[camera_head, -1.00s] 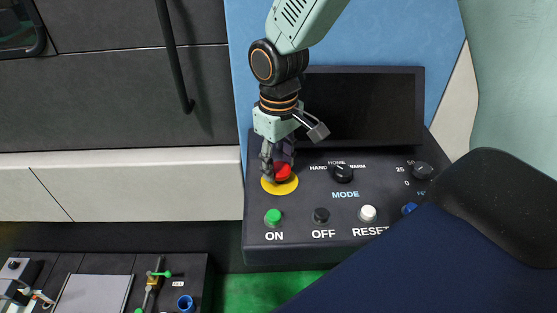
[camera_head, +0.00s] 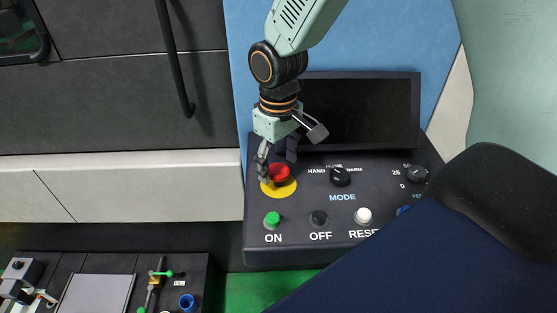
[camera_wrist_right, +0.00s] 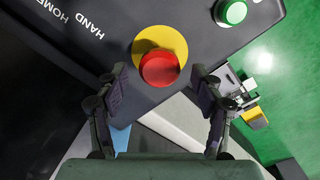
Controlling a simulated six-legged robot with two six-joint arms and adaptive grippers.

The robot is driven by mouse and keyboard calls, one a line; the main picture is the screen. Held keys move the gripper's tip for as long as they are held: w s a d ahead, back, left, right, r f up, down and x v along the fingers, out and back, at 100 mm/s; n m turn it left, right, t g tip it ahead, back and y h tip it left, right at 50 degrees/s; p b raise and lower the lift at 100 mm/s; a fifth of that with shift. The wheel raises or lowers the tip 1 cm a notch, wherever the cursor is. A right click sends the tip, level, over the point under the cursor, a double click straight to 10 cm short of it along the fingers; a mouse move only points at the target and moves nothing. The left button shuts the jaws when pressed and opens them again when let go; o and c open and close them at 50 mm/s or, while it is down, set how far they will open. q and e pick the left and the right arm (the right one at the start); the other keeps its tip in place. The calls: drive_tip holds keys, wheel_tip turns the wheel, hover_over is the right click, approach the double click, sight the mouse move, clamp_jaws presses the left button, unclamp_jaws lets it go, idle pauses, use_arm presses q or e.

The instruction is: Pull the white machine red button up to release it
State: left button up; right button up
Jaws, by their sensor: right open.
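The red button (camera_head: 279,174) sits on a yellow round base (camera_head: 283,188) at the upper left of the black control panel (camera_head: 320,258). In the right wrist view the red button (camera_wrist_right: 159,69) shows over its yellow disc (camera_wrist_right: 160,43), ahead of and between the fingers. My right gripper (camera_head: 277,160) is at the button from above in the head view, fingers spread to either side. In the right wrist view my right gripper (camera_wrist_right: 159,82) is open, with visible gaps between the fingers and the button. My left gripper is out of view.
A dark screen (camera_head: 360,110) stands behind the panel. The mode knob (camera_head: 341,176), green ON button (camera_head: 272,220), black OFF button (camera_head: 319,218) and white RESET button (camera_head: 364,216) are near. A dark tray (camera_head: 205,265) with tools lies at lower left.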

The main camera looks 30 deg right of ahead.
sight(277, 168)
drive_tip(key=shift+w+f, duration=0.1)
drive_tip(key=shift+w, duration=0.15)
drive_tip(key=shift+w+r, duration=0.1)
drive_tip(key=shift+r, duration=0.35)
wheel_tip(277, 168, up, 11)
drive_tip(key=shift+s, duration=0.2)
drive_tip(key=shift+r, duration=0.1)
drive_tip(key=shift+w, duration=0.1)
